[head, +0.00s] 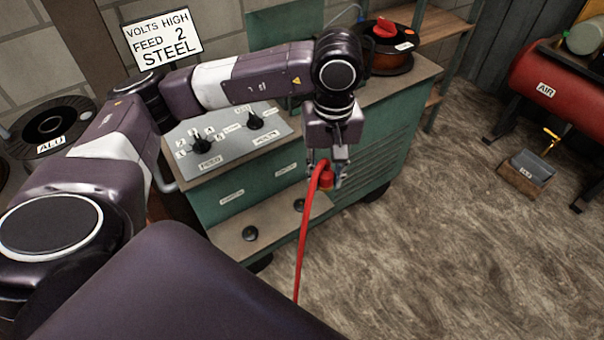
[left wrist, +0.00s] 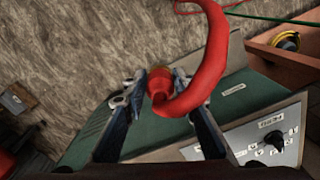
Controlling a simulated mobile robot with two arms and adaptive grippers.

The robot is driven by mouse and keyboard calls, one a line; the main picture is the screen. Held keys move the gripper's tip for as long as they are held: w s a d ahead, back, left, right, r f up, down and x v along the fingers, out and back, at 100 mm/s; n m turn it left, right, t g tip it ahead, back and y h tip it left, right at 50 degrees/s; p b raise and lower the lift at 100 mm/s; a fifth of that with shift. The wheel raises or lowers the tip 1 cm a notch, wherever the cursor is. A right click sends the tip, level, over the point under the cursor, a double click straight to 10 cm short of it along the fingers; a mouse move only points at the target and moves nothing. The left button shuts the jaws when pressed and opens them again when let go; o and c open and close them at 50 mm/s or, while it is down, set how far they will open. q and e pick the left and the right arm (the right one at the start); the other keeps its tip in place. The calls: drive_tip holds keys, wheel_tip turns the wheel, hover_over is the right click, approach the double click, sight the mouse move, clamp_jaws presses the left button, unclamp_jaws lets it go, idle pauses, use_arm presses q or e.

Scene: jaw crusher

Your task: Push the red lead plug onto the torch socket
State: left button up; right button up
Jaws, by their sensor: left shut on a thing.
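My left gripper (head: 325,183) is shut on the red lead plug (head: 327,178), in front of the green machine's right end. In the left wrist view the plug (left wrist: 161,88) sits between the fingers, and its thick red lead curves off to the right and up. In the head view the lead (head: 302,245) hangs down. Two dark round fittings, one nearer the gripper (head: 299,204) and one further left (head: 250,233), are on the machine's low brown ledge. Their labels are too small to read, so I cannot tell which is the torch socket. The plug is clear of both. My right gripper is not in view.
The green machine (head: 236,207) has a sloped panel with two knobs (head: 215,150). A spool (head: 391,60) with a red thing on it stands on its top. A red air tank (head: 548,80) and a small box (head: 527,172) are at the right. The floor between is free.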

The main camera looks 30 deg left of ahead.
use_arm(q)
drive_tip(key=w+a+f+n+b, duration=0.3)
drive_tip(key=f+n, duration=0.2)
drive_tip(key=f, duration=0.1)
drive_tip(key=w+a+f+n+b, duration=0.3)
drive_tip(key=f+n, duration=0.2)
drive_tip(key=f, duration=0.1)
drive_tip(key=n+b, duration=0.4)
drive_tip(key=n, duration=0.5)
hover_over(301, 203)
wheel_tip(301, 203, down, 9)
drive_tip(key=shift+w+a+r, duration=0.1)
drive_tip(key=shift+w, duration=0.05)
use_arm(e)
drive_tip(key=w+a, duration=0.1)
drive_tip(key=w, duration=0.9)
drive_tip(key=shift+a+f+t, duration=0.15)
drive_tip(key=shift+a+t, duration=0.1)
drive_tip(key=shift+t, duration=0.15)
